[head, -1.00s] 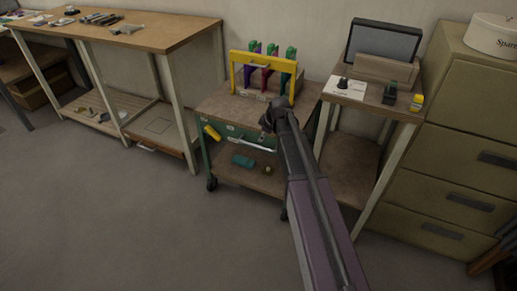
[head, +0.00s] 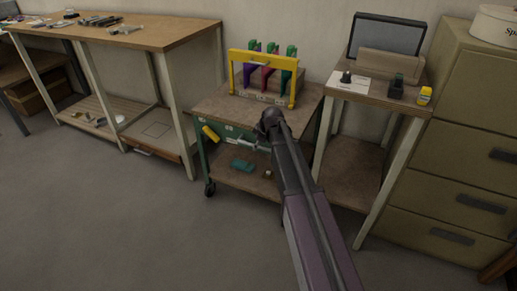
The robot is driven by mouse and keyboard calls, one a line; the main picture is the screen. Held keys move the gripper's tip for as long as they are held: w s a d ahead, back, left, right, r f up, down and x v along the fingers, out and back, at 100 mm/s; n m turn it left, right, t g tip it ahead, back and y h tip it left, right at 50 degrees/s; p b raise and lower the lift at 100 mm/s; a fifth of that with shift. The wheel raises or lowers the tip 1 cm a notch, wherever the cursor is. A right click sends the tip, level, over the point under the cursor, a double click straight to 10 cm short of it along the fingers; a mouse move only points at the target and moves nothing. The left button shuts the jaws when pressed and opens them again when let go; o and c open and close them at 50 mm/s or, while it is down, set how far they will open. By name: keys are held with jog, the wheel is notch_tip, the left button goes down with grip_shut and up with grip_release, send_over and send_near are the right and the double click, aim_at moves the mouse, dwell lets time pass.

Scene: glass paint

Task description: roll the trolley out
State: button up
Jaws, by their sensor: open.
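The trolley (head: 232,107) has a brown top, a green frame, a lower shelf and dark castors. It stands against the wall between the workbench and a small side table. A pale bar handle (head: 240,142) runs across its green front. My gripper (head: 264,130) is open, at the trolley's front edge by the right part of the handle. My arm hides part of the trolley's right front. The fingertips are small and dark, and I cannot tell whether they touch the handle.
A yellow rack (head: 233,74) with several coloured tools stands on the trolley. A yellow object (head: 210,133) hangs at its left front. The workbench (head: 150,36) is left; the side table (head: 376,92) and drawer cabinet (head: 452,150) are right. The floor (head: 130,220) in front is clear.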

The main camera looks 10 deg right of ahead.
jog(key=shift+w+a+f, duration=0.1)
jog(key=shift+w+f, duration=0.1)
jog(key=shift+f, duration=0.25)
